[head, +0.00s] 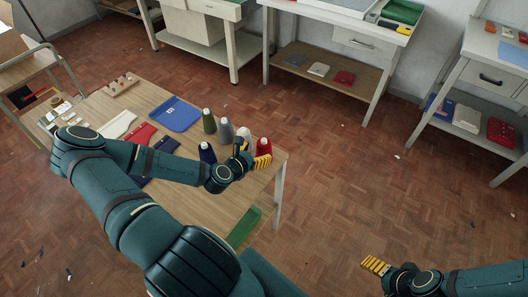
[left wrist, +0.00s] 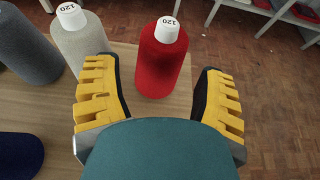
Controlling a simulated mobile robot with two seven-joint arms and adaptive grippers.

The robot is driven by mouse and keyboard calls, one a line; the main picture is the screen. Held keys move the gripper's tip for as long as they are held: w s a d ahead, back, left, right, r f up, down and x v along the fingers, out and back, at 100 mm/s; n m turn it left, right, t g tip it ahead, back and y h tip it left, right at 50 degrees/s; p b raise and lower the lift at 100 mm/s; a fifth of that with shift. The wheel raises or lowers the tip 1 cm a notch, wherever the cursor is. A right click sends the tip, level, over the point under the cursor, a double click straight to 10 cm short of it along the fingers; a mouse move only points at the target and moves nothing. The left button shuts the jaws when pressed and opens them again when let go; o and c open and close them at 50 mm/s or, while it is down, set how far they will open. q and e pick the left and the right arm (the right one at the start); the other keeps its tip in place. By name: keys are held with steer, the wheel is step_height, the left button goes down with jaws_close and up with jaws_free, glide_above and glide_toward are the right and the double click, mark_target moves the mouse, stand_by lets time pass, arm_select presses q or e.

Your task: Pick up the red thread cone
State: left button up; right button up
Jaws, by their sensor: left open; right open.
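The red thread cone (left wrist: 162,68) stands upright on the table in the left wrist view, with a white top marked 120. It also shows in the head view (head: 264,145), partly hidden by my left gripper. My left gripper (left wrist: 160,95) is open, with one yellow finger to each side of the cone's near side. I cannot tell whether the fingers touch it. In the head view my left gripper (head: 252,155) is at the table's right end. My right gripper (head: 376,265) is open and empty over the floor at the lower right.
A white cone (left wrist: 80,40) stands close to the left finger, and a grey cone (left wrist: 25,45) beyond it. An olive cone (head: 209,121) and a navy cone (head: 207,153) stand nearby. A blue folder-like piece (head: 176,114) lies flat on the wooden table (head: 185,195).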

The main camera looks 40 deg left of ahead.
mark_target(260, 151)
arm_select(q)
steer(key=x, duration=0.5)
steer(key=shift+w+d+f+b, duration=0.1)
steer(key=shift+b, duration=0.2)
steer(key=c, duration=1)
